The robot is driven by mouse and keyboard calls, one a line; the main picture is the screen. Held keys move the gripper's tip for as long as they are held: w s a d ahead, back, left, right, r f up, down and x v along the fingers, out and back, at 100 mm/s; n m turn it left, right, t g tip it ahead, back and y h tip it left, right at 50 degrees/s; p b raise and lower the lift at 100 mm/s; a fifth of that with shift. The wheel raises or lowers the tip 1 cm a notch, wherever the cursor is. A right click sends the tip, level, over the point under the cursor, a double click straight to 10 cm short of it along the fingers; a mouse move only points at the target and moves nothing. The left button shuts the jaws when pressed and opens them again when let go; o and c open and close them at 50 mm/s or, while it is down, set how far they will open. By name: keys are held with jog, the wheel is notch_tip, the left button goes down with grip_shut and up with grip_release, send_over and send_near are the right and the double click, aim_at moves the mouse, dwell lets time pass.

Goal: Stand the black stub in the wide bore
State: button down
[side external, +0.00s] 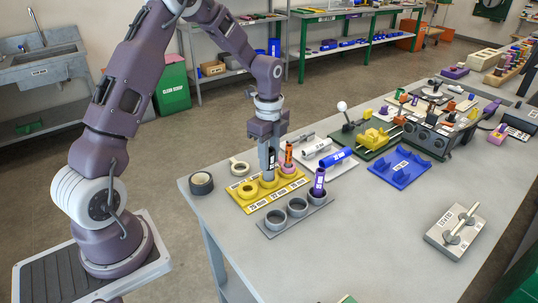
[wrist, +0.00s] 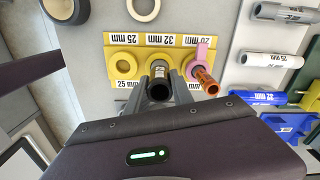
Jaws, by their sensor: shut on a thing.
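My gripper (side external: 268,170) is shut on the black stub (wrist: 160,88), which is upright between its fingers. In the side view the stub (side external: 271,158) is largely hidden by the fingers. They are over the middle ring (side external: 269,181) of the yellow block (side external: 256,206), whose middle label reads 32 mm. In the wrist view the stub partly covers that ring (wrist: 157,66). I cannot tell whether the stub's lower end is inside the bore or just above it. The ring beside it (wrist: 125,66), labelled 25 mm, is empty.
An orange stub (wrist: 207,82) stands in the pink ring close beside my gripper. A grey block (side external: 266,233) in front has empty rings and a purple stub (side external: 319,182). Tape rolls (side external: 201,183) lie behind.

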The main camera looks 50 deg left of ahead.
jog(key=shift+f, duration=0.6)
jog(key=c, duration=1)
grip_release()
jog(key=shift+c, duration=0.2)
notch_tip(320, 180, up, 8)
jog(key=shift+d+f, duration=0.15)
jog(key=shift+f, duration=0.1)
jog(key=s+d+r+n+t, duration=0.1)
jog(key=s+d+r+n, duration=0.2)
jog(key=s+r, duration=0.15)
jog(key=s+d+r+n+t, duration=0.1)
jog(key=s+d+r+n, duration=0.1)
jog(key=s+d+r, duration=0.3)
jog(key=s+d+r+n+t, duration=0.1)
jog(key=s+d+n, duration=0.1)
jog(key=s+n, duration=0.3)
jog(key=s+d+r+n+t, duration=0.2)
jog(key=s+n, duration=0.3)
jog(key=s, duration=0.6)
jog(key=shift+d+r+t, duration=0.3)
jog(key=shift+d, duration=0.1)
